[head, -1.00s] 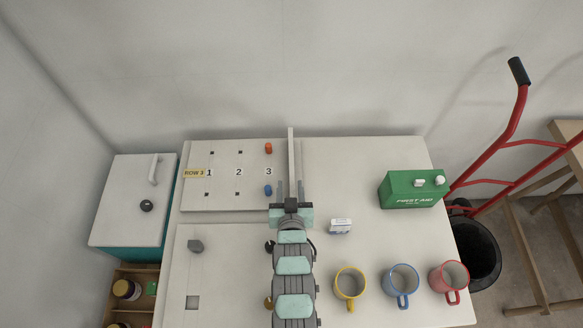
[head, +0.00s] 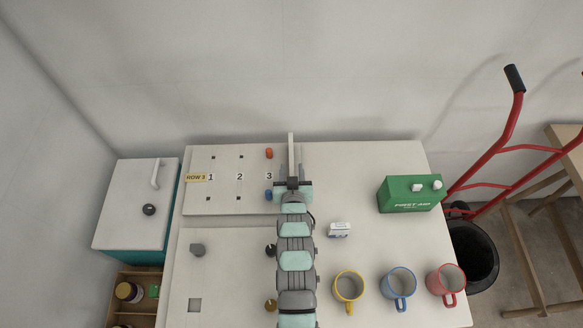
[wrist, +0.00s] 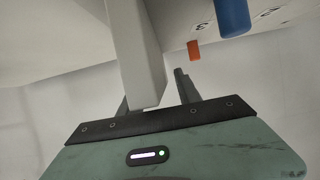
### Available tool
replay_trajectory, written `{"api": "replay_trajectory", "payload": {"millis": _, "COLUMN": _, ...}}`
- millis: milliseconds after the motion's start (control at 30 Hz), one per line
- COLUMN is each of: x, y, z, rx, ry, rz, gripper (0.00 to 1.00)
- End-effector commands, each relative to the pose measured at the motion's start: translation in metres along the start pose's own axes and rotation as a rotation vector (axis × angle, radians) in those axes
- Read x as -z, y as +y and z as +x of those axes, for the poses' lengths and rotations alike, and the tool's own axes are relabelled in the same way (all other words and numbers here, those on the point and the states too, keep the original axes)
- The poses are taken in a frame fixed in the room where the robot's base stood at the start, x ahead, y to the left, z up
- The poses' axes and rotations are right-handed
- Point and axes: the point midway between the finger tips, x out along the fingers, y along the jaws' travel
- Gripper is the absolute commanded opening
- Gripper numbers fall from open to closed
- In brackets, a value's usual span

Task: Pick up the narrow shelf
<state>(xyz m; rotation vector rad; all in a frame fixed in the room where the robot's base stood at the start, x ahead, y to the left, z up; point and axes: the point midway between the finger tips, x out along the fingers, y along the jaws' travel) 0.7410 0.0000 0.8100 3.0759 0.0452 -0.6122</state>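The narrow shelf, a long thin white board (head: 291,148), stands out at the right edge of the numbered panel, next to the number 3. In the wrist view it is a pale bar (wrist: 135,50) running down between my fingers. My gripper (head: 291,168) is at the board, with one finger on each side. In the wrist view my gripper (wrist: 152,97) is open, with a clear gap between the board and the right finger. The left finger is partly hidden behind the board, so contact there cannot be told.
An orange peg (head: 269,153) and a blue peg (head: 269,195) stand on the panel (head: 225,185) just left of my gripper. A white box (head: 339,230), several mugs and a green first aid box (head: 410,195) are to the right. The table between is clear.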

Motion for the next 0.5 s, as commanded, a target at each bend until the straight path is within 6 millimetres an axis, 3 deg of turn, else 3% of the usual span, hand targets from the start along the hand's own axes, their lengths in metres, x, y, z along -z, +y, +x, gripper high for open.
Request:
{"api": "replay_trajectory", "payload": {"millis": 300, "x": 0.0008, "y": -0.0001, "z": 0.0058, "rx": 0.0, "ry": 0.002, "rz": -0.001, "gripper": 0.39}}
{"api": "replay_trajectory", "payload": {"millis": 500, "x": 0.0005, "y": -0.0001, "z": 0.0056, "rx": 0.0, "ry": 0.001, "rz": -0.001, "gripper": 0.23}}
